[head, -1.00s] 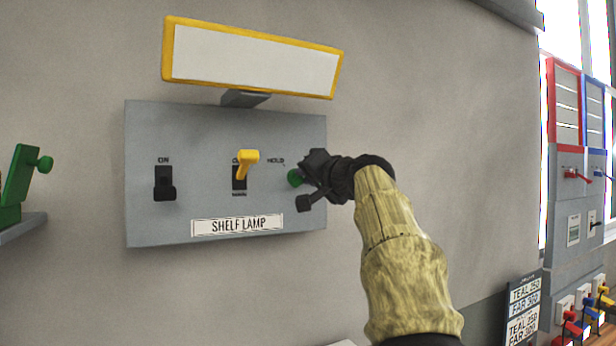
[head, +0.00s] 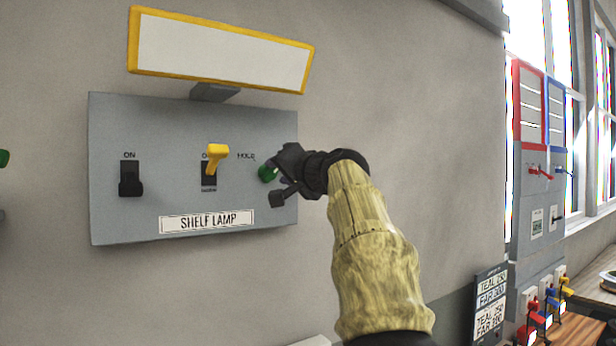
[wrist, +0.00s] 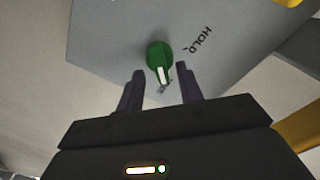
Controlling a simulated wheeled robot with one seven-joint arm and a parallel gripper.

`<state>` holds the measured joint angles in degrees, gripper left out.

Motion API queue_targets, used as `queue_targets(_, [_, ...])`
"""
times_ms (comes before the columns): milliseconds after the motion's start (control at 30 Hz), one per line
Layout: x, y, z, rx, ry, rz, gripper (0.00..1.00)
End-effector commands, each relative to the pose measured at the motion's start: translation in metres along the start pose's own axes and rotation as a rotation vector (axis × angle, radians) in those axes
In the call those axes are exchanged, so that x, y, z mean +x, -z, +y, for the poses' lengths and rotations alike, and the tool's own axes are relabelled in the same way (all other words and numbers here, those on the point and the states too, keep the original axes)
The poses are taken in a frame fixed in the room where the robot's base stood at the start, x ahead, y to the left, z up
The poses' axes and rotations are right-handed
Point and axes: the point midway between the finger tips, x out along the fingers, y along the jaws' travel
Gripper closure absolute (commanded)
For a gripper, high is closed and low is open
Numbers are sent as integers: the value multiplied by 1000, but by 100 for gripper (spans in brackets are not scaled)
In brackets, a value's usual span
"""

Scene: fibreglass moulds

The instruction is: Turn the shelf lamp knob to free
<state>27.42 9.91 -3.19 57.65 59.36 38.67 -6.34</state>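The shelf lamp panel (head: 180,120) is a grey plate on the wall, labelled SHELF LAMP. Its green knob (head: 267,173) is at the right end of the panel, partly covered by my gripper (head: 278,180) in the head view. In the wrist view the knob (wrist: 158,57) shows a white pointer mark aimed toward my gripper (wrist: 160,88), away from the word HOLD. Small lettering near the pointer tip is unreadable.
A black switch (head: 130,180) marked ON and a yellow-handled switch (head: 216,156) are left of the knob. A yellow-framed lamp (head: 220,50) juts out above the panel. Red and blue panels (head: 540,110) and a black sign (head: 490,306) are at the right.

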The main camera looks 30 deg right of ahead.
Motion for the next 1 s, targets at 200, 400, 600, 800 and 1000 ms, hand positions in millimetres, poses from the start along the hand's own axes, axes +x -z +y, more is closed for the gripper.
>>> queue_targets(200, [-40, -3, 3, -1, 0, 4, 64])
queue_targets(400, [-80, -3, 3, -1, 0, 4, 64])
queue_targets(600, [-120, -2, 3, 0, -1, 4, 64])
queue_targets(800, [-152, -2, 2, 1, -1, 1, 64])
queue_targets(1000, [-162, -1, 1, 2, -1, -1, 64])
